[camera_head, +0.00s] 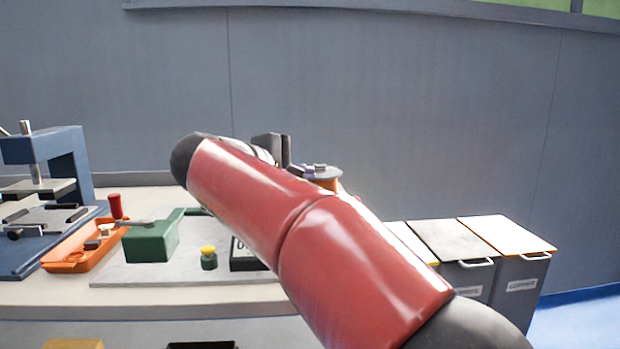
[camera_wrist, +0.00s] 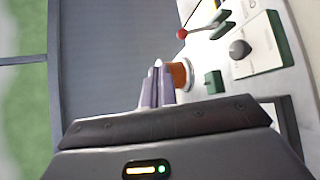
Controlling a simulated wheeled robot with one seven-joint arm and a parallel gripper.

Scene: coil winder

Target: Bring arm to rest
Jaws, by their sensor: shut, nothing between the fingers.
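My gripper (camera_wrist: 157,88) shows in the wrist view with its two pale fingers together and nothing between them. Beyond the fingertips and slightly right is a copper-coloured coil (camera_wrist: 180,75); I cannot tell the gap between them. In the head view my red arm crosses the middle, raised over the bench, and hides most of the gripper. A coil with a grey top (camera_head: 326,180) shows just behind the arm.
A bench (camera_head: 40,293) carries a blue press (camera_head: 70,160), an orange tray (camera_head: 75,255), a green winder body (camera_head: 150,241) with a red-knobbed crank, and a yellow-topped button (camera_head: 208,257). Lidded grey bins (camera_head: 520,280) stand at the right. A grey wall is behind.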

